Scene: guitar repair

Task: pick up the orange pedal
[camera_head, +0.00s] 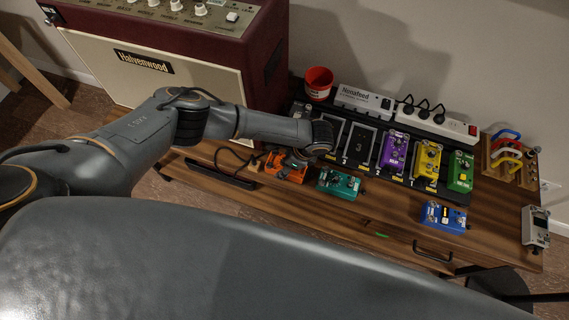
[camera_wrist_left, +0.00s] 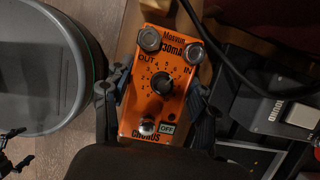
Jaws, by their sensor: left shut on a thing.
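The orange pedal (camera_head: 287,170) is on the wooden bench top, left of the teal pedal, in the head view. It is partly hidden by my left gripper (camera_head: 298,160). In the left wrist view the orange pedal (camera_wrist_left: 160,84) shows its face with a central knob, two round metal jacks at the top and a footswitch at the bottom. The fingers of my left gripper (camera_wrist_left: 155,100) press on its left and right sides. I cannot tell whether the pedal touches the bench. My right gripper is not in view.
A teal pedal (camera_head: 339,184) sits close on the right. Behind is a black pedalboard (camera_head: 377,130) with purple (camera_head: 394,150), yellow (camera_head: 426,163) and green (camera_head: 461,172) pedals. A blue pedal (camera_head: 444,217) lies in front. A red amplifier (camera_head: 262,62) stands behind my left arm.

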